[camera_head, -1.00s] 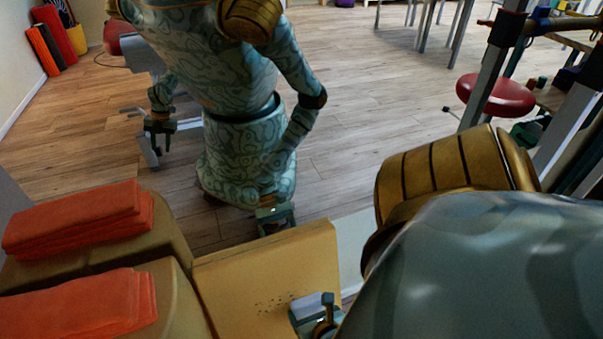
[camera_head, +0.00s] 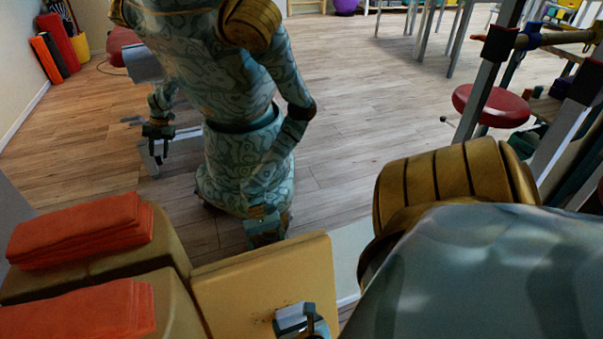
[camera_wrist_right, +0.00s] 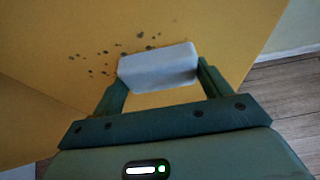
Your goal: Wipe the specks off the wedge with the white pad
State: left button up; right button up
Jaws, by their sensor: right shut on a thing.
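The yellow wedge (camera_head: 240,280) is at the bottom middle of the head view and fills much of the right wrist view (camera_wrist_right: 60,40). My right gripper (camera_head: 312,322) is shut on the white pad (camera_head: 290,314), over the wedge's face. In the right wrist view, the pad (camera_wrist_right: 158,66) sits between the two fingers. Whether it touches the face I cannot tell. Several dark specks (camera_wrist_right: 105,58) lie left of the pad and along its upper edge. In the head view the pad and gripper hide most specks. My left gripper is not in view.
Two stacks of folded orange towels (camera_head: 80,228) lie on tan cushions (camera_head: 165,245) left of the wedge. Another patterned robot (camera_head: 240,150) stands just behind the wedge, one hand close to its far edge. A red stool (camera_head: 492,104) stands farther right. Wooden floor is clear between.

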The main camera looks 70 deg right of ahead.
aim_at(280, 325)
jog(key=shift+w+a, duration=1.15)
jog(key=shift+w, duration=0.25)
jog(key=shift+w+a+b, duration=0.25)
jog(key=shift+w+a, duration=0.85)
jog(key=shift+w, duration=0.2)
jog(key=shift+w+a+b, duration=0.2)
jog(key=shift+w+a, duration=0.85)
jog(key=shift+w, duration=0.2)
